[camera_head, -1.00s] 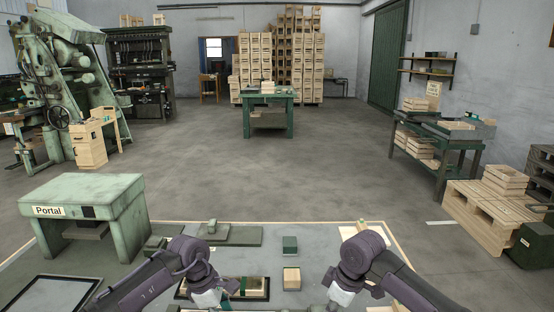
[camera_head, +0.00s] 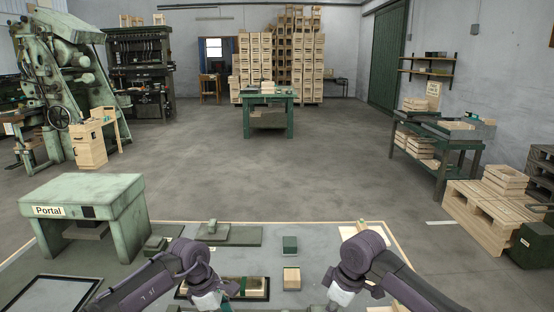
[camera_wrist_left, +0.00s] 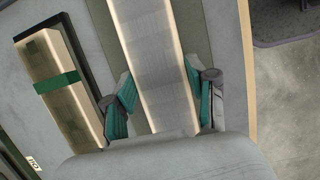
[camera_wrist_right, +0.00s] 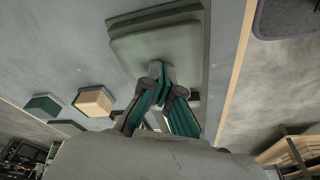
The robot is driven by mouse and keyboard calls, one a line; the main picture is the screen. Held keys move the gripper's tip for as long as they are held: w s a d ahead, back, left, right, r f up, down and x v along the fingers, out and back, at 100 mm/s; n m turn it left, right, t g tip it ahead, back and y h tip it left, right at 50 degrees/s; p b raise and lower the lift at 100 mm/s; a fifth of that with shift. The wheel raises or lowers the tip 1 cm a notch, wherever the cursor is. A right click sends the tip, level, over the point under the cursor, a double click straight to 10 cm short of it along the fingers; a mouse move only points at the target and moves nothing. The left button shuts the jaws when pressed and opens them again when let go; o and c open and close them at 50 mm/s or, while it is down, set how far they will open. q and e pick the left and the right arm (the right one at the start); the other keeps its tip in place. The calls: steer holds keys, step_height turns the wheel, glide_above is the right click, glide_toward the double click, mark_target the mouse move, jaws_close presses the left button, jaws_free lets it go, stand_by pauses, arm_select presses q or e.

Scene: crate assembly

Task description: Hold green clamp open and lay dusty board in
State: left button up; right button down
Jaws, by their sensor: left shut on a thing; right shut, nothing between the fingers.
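A pale wooden board (camera_wrist_left: 155,60) with a grey, dusty-looking face lies between the fingers of my left gripper (camera_wrist_left: 160,100), which is shut on it. In the head view my left gripper is low, left of the middle, and its fingertips are hidden. My right gripper (camera_wrist_right: 157,72) is shut and empty, with its fingertips at a grey-green plate with a raised block (camera_wrist_right: 160,45), apparently the clamp. I cannot tell whether the tips touch it or whether it is open. In the head view this spot is below the picture.
A wooden piece with a green band (camera_wrist_left: 60,85) lies in a dark tray beside the board. A green box (camera_head: 290,245) and a small wooden box (camera_head: 291,278) stand on the table. Another green plate with a block (camera_head: 228,236) lies farther back. The Portal stand (camera_head: 85,195) is left.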

steer(key=shift+s+f, duration=0.1)
steer(key=shift+f, duration=0.1)
arm_select(q)
steer(key=o, duration=1.3)
steer(key=shift+o, duration=0.2)
steer(key=shift+r, duration=4)
steer(key=shift+r, duration=0.15)
arm_select(e)
steer(key=shift+r, duration=0.15)
steer(key=shift+w+a+p+v, duration=0.1)
steer(key=shift+a+p+v, duration=0.1)
steer(key=shift+p+v, duration=0.9)
steer(key=shift+w+a+p+v, duration=0.2)
steer(key=shift+p+v, duration=0.7)
steer(key=shift+p, duration=0.35)
arm_select(q)
step_height(320, 180, up, 10)
steer(key=p, duration=0.5)
arm_select(e)
steer(key=shift+w+r, duration=0.1)
steer(key=shift+r, duration=2.5)
